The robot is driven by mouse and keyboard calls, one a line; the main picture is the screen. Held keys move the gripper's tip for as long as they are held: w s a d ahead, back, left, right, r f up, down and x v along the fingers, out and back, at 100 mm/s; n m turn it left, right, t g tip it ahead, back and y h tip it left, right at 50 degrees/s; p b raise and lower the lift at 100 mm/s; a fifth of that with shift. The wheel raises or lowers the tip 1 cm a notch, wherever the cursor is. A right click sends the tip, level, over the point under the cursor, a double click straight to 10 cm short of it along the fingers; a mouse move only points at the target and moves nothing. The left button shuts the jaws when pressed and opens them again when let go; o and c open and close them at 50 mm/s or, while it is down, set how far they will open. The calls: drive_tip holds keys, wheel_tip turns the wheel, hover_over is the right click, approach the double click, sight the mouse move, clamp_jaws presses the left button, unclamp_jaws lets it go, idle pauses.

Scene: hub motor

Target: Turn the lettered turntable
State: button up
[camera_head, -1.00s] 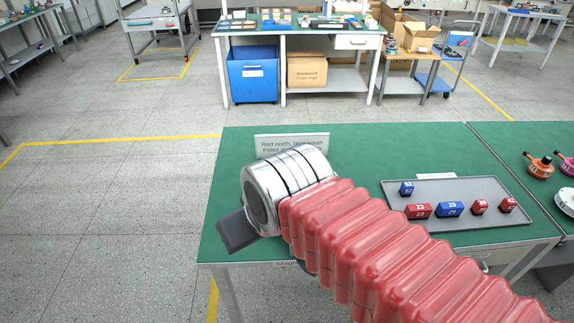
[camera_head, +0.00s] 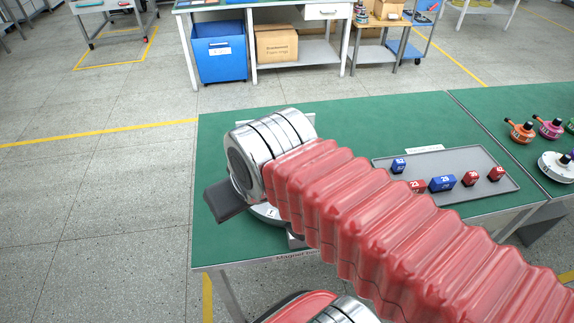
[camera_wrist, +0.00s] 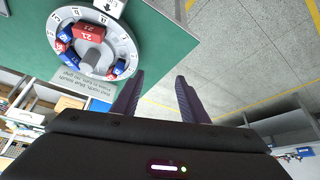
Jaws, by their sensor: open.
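The round grey turntable (camera_wrist: 121,37) shows in the wrist view at the upper left, on the green table. Its pale rim carries marks too small to read surely. Red blocks (camera_wrist: 90,31) and blue blocks (camera_wrist: 66,34) stand on it around a grey central knob (camera_wrist: 92,60). In the head view my arm hides most of the turntable; only an edge (camera_head: 267,212) shows below it. My gripper (camera_wrist: 160,75) is open and empty, its two dark fingers apart. In the wrist view they lie to the lower right of the turntable, over the floor beyond the table edge.
A grey tray (camera_head: 470,163) with several red and blue blocks lies on the green table (camera_head: 350,125). A sign (camera_wrist: 84,88) stands beside the turntable. A white arrow label (camera_wrist: 110,6) is at its rim. Orange and pink knobbed parts (camera_head: 521,132) stand far right.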

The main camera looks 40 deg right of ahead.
drive_tip(key=shift+o, duration=1.4)
drive_tip(key=shift+w+d+r, duration=0.2)
drive_tip(key=shift+w+d, duration=0.15)
drive_tip(key=shift+w, duration=0.15)
drive_tip(key=w+d+m+g, duration=0.1)
drive_tip(key=w+d, duration=0.2)
drive_tip(key=w+d+m+g, duration=0.1)
drive_tip(key=w+d, duration=0.2)
drive_tip(key=w+d+m+g, duration=0.1)
drive_tip(key=w+d+m, duration=0.1)
drive_tip(key=w+d, duration=0.1)
drive_tip(key=shift+w+d+r+h, duration=0.1)
drive_tip(key=shift+d+r+h, duration=0.2)
drive_tip(key=shift+d+r, duration=0.1)
drive_tip(key=w+d+f+m+g, duration=0.1)
drive_tip(key=w+d, duration=0.1)
drive_tip(key=d, duration=0.2)
drive_tip(key=w+d+f+m, duration=0.1)
drive_tip(key=w+d+f, duration=0.1)
drive_tip(key=d, duration=0.2)
drive_tip(key=w+d+f+m+g, duration=0.1)
drive_tip(key=d, duration=0.3)
drive_tip(key=shift+w+f+g, duration=0.3)
drive_tip(key=shift+w+f, duration=0.05)
drive_tip(key=shift+w, duration=0.05)
wheel_tip(320, 180, down, 14)
drive_tip(key=shift+r, duration=0.1)
